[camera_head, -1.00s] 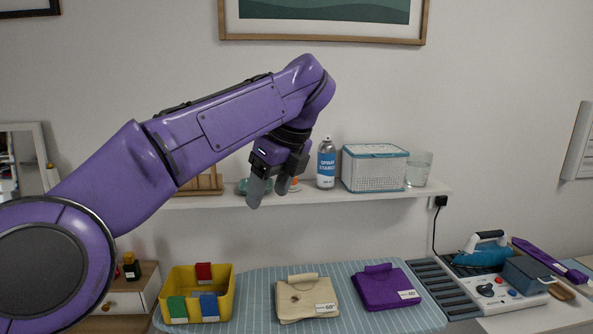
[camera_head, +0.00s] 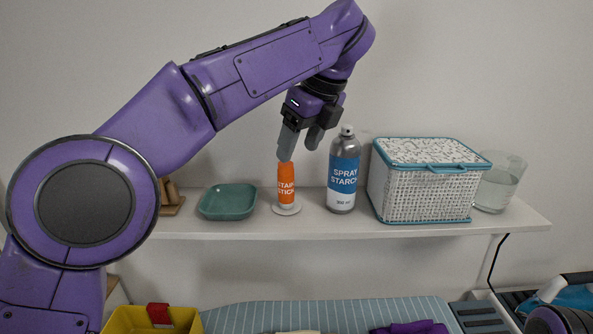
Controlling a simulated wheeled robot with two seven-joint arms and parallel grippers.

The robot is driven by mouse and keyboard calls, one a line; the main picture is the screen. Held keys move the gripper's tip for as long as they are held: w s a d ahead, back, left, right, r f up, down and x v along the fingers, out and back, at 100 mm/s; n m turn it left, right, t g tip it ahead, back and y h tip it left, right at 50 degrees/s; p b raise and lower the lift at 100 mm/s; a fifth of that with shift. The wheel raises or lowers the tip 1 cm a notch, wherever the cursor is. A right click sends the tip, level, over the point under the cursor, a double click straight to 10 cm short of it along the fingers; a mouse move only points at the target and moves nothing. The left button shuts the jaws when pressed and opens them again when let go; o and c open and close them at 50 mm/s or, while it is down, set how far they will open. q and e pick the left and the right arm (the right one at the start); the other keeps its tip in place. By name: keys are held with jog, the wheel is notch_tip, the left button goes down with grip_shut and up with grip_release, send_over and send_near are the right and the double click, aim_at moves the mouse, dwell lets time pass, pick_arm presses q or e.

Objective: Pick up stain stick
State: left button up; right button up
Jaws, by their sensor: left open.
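The stain stick (camera_head: 286,186) is an orange and white tube standing upright on a small round white base on the wall shelf (camera_head: 400,228). My left gripper (camera_head: 299,150) is open and empty, pointing down just above it. One fingertip overlaps the top of the stick in the picture; I cannot tell whether they touch. The cap end is partly hidden by that finger. My right gripper is not in view.
A spray starch can (camera_head: 343,174) stands close to the right of the stick. A teal dish (camera_head: 229,201) lies to its left. A lidded basket (camera_head: 424,182) and a glass of water (camera_head: 499,186) are farther right. A yellow bin (camera_head: 185,320) and ironing board (camera_head: 330,314) are below.

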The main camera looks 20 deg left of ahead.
aim_at(286, 181)
pick_arm(q)
jog(key=x, duration=1)
jog(key=shift+a, duration=0.1)
jog(key=shift+s, duration=0.2)
jog(key=c, duration=1.1)
